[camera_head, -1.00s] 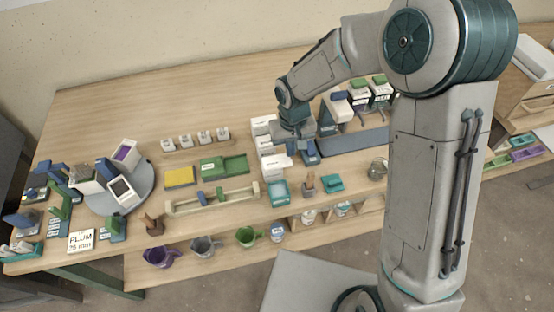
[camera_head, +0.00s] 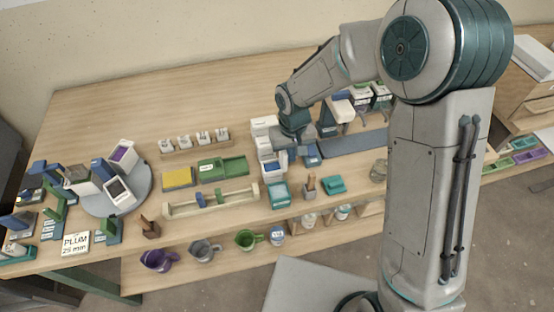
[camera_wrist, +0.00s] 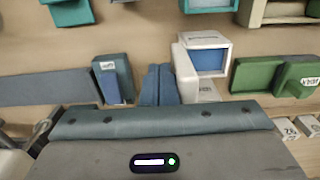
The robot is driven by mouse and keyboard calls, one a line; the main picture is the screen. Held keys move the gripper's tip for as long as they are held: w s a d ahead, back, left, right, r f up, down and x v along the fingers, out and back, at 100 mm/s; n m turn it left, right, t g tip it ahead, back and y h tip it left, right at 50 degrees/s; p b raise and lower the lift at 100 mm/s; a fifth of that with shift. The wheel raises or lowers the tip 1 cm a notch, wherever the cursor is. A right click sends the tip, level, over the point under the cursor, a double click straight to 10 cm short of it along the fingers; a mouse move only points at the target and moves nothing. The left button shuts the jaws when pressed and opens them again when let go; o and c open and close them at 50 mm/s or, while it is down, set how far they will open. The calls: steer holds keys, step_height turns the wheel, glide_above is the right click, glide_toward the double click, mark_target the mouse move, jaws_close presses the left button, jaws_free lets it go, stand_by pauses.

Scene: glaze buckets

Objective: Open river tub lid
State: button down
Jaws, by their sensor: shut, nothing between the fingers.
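My gripper (camera_wrist: 159,82) is shut and empty, its two dark blue fingers side by side in the wrist view. In the head view my gripper (camera_head: 293,155) hangs low over the bench among the white containers. In the wrist view a white container with a blue inset (camera_wrist: 204,62) stands just right of the fingers. A blue block with a small white label (camera_wrist: 112,80) stands to their left, with a gap between. The labels are too small to read, so I cannot tell which of these is the river tub or its lid.
A green tray (camera_wrist: 262,74) lies further right in the wrist view. A long blue-grey mat (camera_wrist: 45,86) lies at left. In the head view a teal tub (camera_head: 277,194) stands in front of my gripper, and jugs, including a green one (camera_head: 248,239), line the lower shelf.

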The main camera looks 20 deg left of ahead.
step_height(320, 180, up, 8)
steer(key=w+d+p, duration=0.1)
steer(key=d+p, duration=0.1)
steer(key=p, duration=0.3)
steer(key=shift+w+d, duration=0.3)
stand_by(0.8)
steer(key=s+d+r+m+t, duration=0.2)
steer(key=s+d+r+m, duration=0.15)
steer(key=d+r, duration=0.95)
steer(key=s+d+r+m+t, duration=0.1)
steer(key=s+d+r+m, duration=0.2)
steer(key=s+d, duration=0.7)
steer(key=shift+s+d+r+t, duration=0.4)
steer(key=shift+s+r, duration=0.5)
steer(key=shift+s, duration=0.05)
